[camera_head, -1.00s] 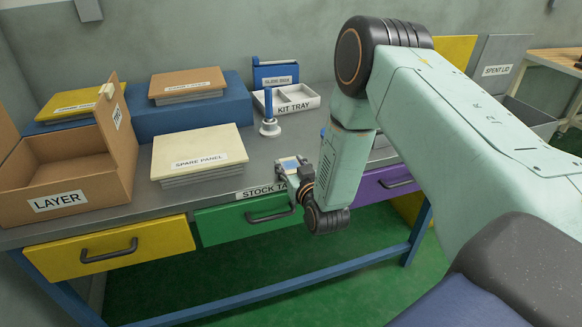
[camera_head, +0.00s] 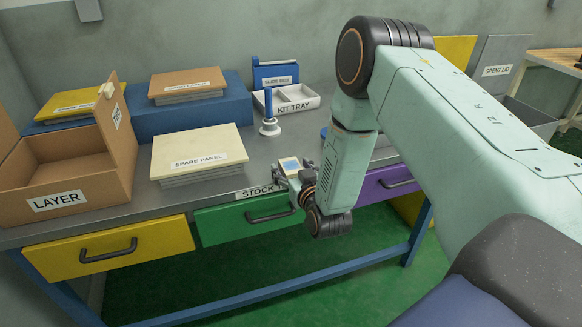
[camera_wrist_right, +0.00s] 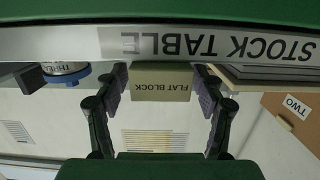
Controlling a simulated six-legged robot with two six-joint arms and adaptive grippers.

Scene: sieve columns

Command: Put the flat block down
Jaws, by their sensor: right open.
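The flat block (camera_wrist_right: 161,88), a cream piece labelled FLAT BLOCK, shows upside down in the wrist view, by the edge label of the stock table (camera_wrist_right: 60,45). My right gripper (camera_wrist_right: 160,76) is open, with one dark finger on each side of the block and a narrow gap at each side. In the head view my right gripper (camera_head: 291,168) is low at the front edge of the table, above the green drawer. The block's underside is hidden, so I cannot tell how it rests. My left gripper is out of view.
A spare panel stack (camera_head: 198,148) and an open LAYER carton (camera_head: 60,195) stand to the left. A blue-handled tool (camera_head: 269,116) stands behind the gripper, before the kit tray (camera_head: 297,99). Bare grey table top lies between the spare panel and the gripper.

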